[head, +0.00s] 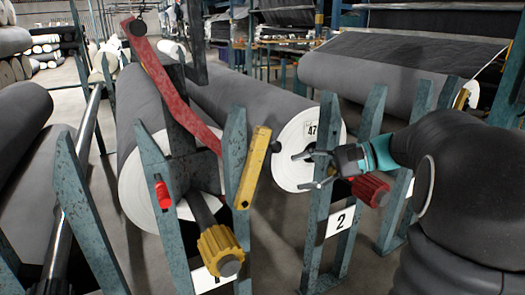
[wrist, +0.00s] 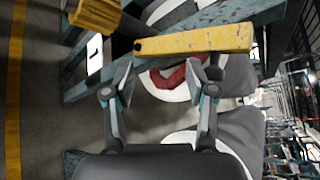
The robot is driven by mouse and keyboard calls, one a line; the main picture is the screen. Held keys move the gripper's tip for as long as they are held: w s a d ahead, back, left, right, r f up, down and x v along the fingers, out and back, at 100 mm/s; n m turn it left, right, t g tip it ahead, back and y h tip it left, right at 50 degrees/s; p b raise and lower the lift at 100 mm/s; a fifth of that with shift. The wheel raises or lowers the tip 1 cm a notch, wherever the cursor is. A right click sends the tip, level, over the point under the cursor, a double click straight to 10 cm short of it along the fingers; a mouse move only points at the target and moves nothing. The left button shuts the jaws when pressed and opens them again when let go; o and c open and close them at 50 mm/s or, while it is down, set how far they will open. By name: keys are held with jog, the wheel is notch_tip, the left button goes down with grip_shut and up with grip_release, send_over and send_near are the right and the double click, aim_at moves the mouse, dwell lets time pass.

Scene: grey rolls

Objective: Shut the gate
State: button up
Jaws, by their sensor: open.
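A yellow bar (head: 253,167) with a black knob stands steeply tilted at a teal post of the rack. A long red bar (head: 180,88) slants from its raised far end down toward the same stand; I cannot tell which bar is the gate. My gripper (head: 304,171) is open and empty, to the right of the yellow bar and apart from it, its fingers pointing left in front of a roll end. In the wrist view the yellow bar (wrist: 195,40) crosses just beyond my open fingers (wrist: 160,76), with red (wrist: 168,77) showing behind it.
Large grey rolls (head: 235,85) lie on the rack behind the teal posts (head: 316,220). A yellow knob (head: 222,250) and a red knob (head: 371,190) stick out toward me. A sign with 2 (head: 340,221) hangs below my gripper. Bare floor (head: 275,235) shows between stands.

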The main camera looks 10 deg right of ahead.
aim_at(280, 148)
jog(key=w+d+r+m+t+y, duration=0.2)
jog(key=w+d+t+y, duration=0.15)
jog(key=d, duration=0.45)
jog(key=shift+g+h, duration=0.35)
jog(key=shift+g, duration=0.1)
jog(key=x, duration=0.9)
jog(key=w+x, duration=0.1)
jog(key=x, duration=0.3)
jog(key=shift+a+f, duration=0.1)
grip_shut()
